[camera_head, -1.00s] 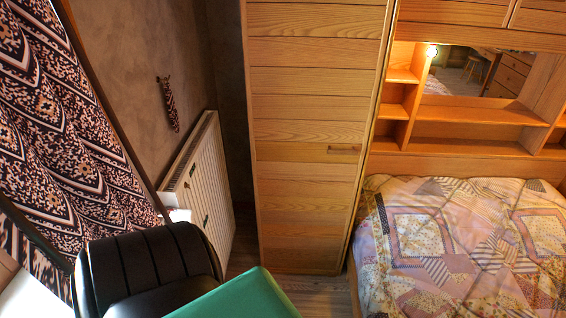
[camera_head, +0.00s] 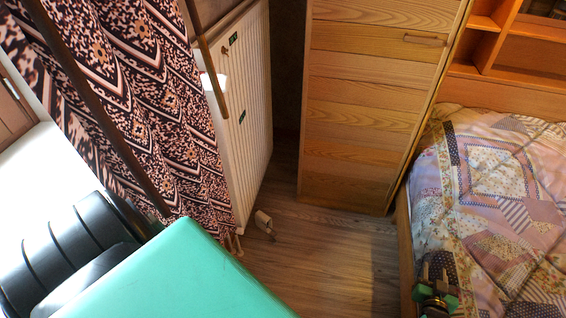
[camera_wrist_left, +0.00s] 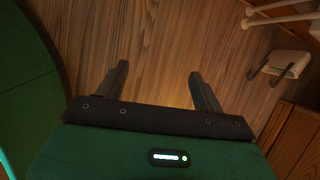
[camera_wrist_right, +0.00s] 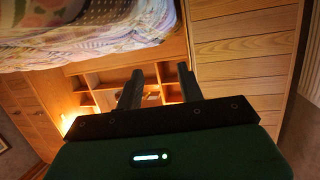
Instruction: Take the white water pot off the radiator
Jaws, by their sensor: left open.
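The white radiator (camera_head: 252,110) stands along the wall at upper centre-left in the head view. A bright white patch (camera_head: 213,82) shows against its left part; I cannot tell if this is the water pot. A similar white box (camera_wrist_left: 286,64) with two dark hooks shows at right in the left wrist view. My left gripper (camera_wrist_left: 158,76) is open and empty over the wooden floor, apart from it. My right gripper (camera_head: 437,280) is open and empty beside the bed (camera_wrist_right: 90,30).
A patterned curtain (camera_head: 150,110) hangs left of the radiator. A wooden cabinet (camera_head: 360,110) stands right of the radiator, with the quilted bed (camera_head: 500,200) beyond. Floor (camera_head: 310,250) between them is clear.

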